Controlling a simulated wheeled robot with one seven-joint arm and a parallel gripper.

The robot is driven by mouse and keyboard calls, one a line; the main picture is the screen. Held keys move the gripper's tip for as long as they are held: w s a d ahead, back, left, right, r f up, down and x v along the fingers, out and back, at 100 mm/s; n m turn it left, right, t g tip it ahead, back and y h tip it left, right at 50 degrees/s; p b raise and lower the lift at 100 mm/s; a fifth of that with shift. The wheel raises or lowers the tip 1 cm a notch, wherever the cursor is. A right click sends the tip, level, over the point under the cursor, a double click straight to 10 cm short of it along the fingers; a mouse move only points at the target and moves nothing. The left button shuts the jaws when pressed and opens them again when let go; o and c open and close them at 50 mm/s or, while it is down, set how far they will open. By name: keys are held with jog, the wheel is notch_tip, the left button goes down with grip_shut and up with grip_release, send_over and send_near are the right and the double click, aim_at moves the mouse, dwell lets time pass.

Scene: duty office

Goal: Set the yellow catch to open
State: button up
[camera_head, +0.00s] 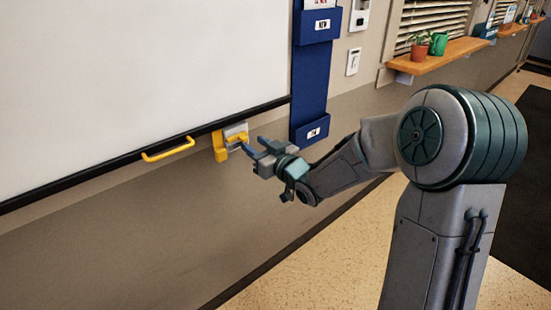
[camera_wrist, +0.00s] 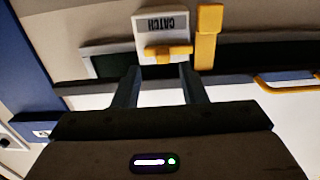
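The yellow catch (camera_head: 220,147) is at the lower edge of the whiteboard, beside a pale plate (camera_head: 236,131). In the wrist view, the plate (camera_wrist: 155,25) reads CATCH upside down. A yellow bar (camera_wrist: 168,51) lies across its lower part, and a tall yellow block (camera_wrist: 207,40) stands to its right. My gripper (camera_head: 256,146) is just right of the catch in the head view. In the wrist view, my gripper (camera_wrist: 157,72) is open with nothing between its fingers. Its tips are just below the bar. I cannot tell whether they touch it.
A yellow handle (camera_head: 168,149) is on the whiteboard frame left of the catch. The whiteboard (camera_head: 130,80) fills the upper left. A blue wall holder (camera_head: 311,90) hangs right of the catch. A wooden shelf (camera_head: 440,57) with pots juts out farther right. The floor below is clear.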

jog(key=v, duration=1)
jog(key=shift+s+d, duration=0.25)
jog(key=s+d+r+m+g+h+p, duration=0.2)
jog(key=s+d+m+g+h+p, duration=0.25)
jog(key=d+h, duration=0.7)
jog(key=s+r+m+g+p, duration=0.2)
jog(key=s+g, duration=0.4)
jog(key=s, duration=1.2)
jog(key=shift+s+a+r+m+g+p, duration=0.15)
jog(key=shift+s+a+m+g+p, duration=0.15)
jog(key=shift+m+p, duration=0.65)
jog(key=shift+w, duration=0.1)
